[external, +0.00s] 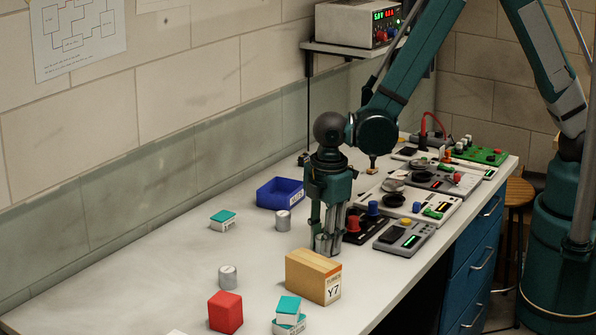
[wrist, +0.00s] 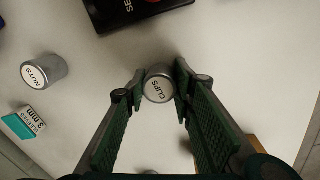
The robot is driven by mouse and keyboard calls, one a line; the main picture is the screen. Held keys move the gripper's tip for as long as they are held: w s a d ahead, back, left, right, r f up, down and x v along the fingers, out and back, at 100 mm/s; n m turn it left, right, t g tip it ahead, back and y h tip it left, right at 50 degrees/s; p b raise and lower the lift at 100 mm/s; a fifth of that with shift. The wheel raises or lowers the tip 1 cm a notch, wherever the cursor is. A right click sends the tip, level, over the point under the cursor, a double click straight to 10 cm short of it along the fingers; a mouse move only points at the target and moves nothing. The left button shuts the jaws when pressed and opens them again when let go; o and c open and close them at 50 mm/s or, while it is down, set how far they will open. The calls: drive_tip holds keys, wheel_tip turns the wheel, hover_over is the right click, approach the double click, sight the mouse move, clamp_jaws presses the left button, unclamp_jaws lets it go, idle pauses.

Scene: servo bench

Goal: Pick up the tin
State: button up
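A small grey metal tin (wrist: 158,84) with a white lid label reading CLIPS stands between my fingertips in the wrist view. It also shows low between the fingers in the external view (external: 323,244). My gripper (external: 326,240) points straight down over the bench; in the wrist view its two green-padded fingers (wrist: 160,80) lie close against opposite sides of the tin and look shut on it. I cannot tell whether the tin is clear of the bench top. A second tin, labelled NUTS (wrist: 44,71), lies apart to the left; two other tins (external: 283,220) (external: 228,276) show in the external view.
A yellow-brown box marked Y7 (external: 308,275) stands just in front of my gripper. A black device (external: 356,232) is close on the right. A blue bin (external: 275,194), red block (external: 225,312) and teal-topped boxes (external: 223,217) lie about. The bench's left side has free room.

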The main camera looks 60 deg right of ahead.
drive_tip(key=c, duration=0.3)
drive_tip(key=shift+r, duration=5)
drive_tip(key=shift+a, duration=0.1)
drive_tip(key=s+a+r+p, duration=0.1)
drive_tip(key=s+a+r, duration=0.1)
drive_tip(key=a, duration=0.4)
drive_tip(key=s+a+r+m+p, duration=0.1)
drive_tip(key=s+a+r, duration=0.2)
drive_tip(key=a, duration=0.3)
drive_tip(key=s+a+r+m+p, duration=0.1)
drive_tip(key=s+a+r, duration=0.2)
drive_tip(key=a+r, duration=0.1)
drive_tip(key=shift+a+r+g+p, duration=0.15)
drive_tip(key=shift+a+g+p, duration=0.2)
drive_tip(key=shift+a, duration=0.55)
